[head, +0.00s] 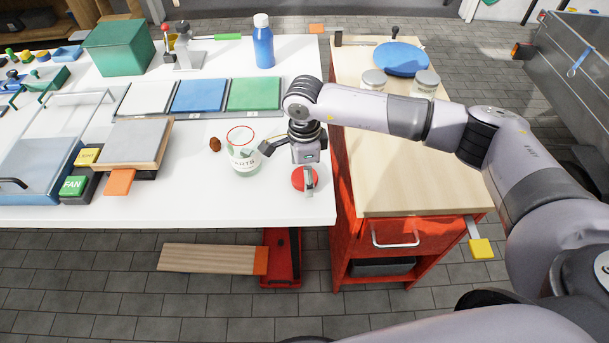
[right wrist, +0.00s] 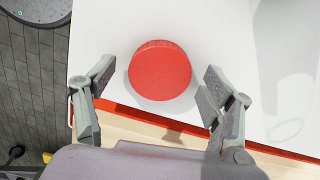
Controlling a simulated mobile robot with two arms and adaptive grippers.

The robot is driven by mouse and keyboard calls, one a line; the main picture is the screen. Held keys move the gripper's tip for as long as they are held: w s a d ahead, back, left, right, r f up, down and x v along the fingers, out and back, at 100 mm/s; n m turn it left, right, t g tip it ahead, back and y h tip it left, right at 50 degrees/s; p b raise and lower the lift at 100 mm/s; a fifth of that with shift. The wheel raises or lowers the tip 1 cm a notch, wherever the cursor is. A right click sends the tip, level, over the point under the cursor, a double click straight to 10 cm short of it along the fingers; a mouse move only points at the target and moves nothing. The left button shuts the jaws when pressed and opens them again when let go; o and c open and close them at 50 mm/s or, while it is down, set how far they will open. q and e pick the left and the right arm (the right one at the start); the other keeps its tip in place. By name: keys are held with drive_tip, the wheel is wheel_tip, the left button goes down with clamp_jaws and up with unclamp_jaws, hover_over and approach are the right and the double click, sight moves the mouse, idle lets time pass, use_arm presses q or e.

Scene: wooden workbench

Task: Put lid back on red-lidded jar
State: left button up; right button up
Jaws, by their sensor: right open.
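The glass jar (head: 243,160) stands upright and open on the white bench, with a red ring at its rim and lettering on its front. The red lid (head: 299,180) lies flat on the bench to the right of the jar, near the front right corner. It also shows in the right wrist view (right wrist: 160,70), round and between the fingertips. My right gripper (head: 287,167) is open over the lid, one finger on each side, with visible gaps in the wrist view. One finger partly covers the lid in the head view. My left gripper is not in view.
A small brown object (head: 214,144) lies just left of the jar. A raised tray (head: 135,142) is further left, and white, blue and green panels (head: 200,96) lie behind. The wooden-topped red cabinet (head: 405,190) stands to the right. The bench in front of the jar is clear.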

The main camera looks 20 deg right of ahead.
drive_tip(key=c, duration=0.8)
drive_tip(key=shift+r, duration=0.15)
wheel_tip(320, 180, up, 20)
drive_tip(key=shift+f+b, duration=0.1)
drive_tip(key=shift+b, duration=0.7)
